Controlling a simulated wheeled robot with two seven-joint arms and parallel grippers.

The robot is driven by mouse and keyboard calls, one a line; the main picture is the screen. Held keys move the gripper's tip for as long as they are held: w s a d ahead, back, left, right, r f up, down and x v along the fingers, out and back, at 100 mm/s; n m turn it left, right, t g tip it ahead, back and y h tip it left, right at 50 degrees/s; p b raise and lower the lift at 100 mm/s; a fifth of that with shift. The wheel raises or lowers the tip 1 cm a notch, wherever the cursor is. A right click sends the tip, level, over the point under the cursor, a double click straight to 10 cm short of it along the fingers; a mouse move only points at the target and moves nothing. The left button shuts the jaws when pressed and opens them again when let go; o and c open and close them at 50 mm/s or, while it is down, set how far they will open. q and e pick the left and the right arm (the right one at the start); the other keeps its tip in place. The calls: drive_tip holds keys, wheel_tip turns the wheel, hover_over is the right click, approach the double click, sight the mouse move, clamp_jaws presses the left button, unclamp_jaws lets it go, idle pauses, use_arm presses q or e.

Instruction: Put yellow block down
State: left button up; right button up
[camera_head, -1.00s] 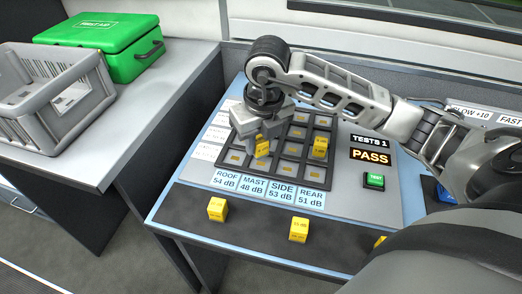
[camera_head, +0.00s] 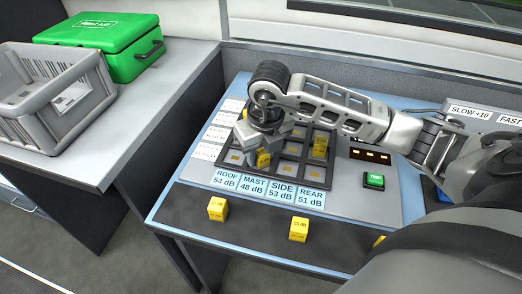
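My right gripper (camera_head: 264,141) reaches in from the right and points down over the dark grid board (camera_head: 290,148). It appears shut on a yellow block (camera_head: 263,158), whose lower part shows below the fingers, at or just above a cell in the grid's left part. The fingers hide part of the block, and contact with the cell is hard to judge. More yellow blocks stand on the dark front strip: one at left (camera_head: 217,208), one in the middle (camera_head: 299,229). My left gripper is not in view.
Labels ROOF, MAST, SIDE and REAR (camera_head: 311,198) run along the grid's front. A green button (camera_head: 374,181) sits right of it, below a small display (camera_head: 370,155) showing dashes. A grey crate (camera_head: 55,105) and green first-aid box (camera_head: 100,45) stand on the left counter.

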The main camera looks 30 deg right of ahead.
drive_tip(key=shift+r, duration=0.35)
wheel_tip(320, 180, up, 12)
drive_tip(key=s, duration=0.2)
drive_tip(key=shift+f, duration=0.25)
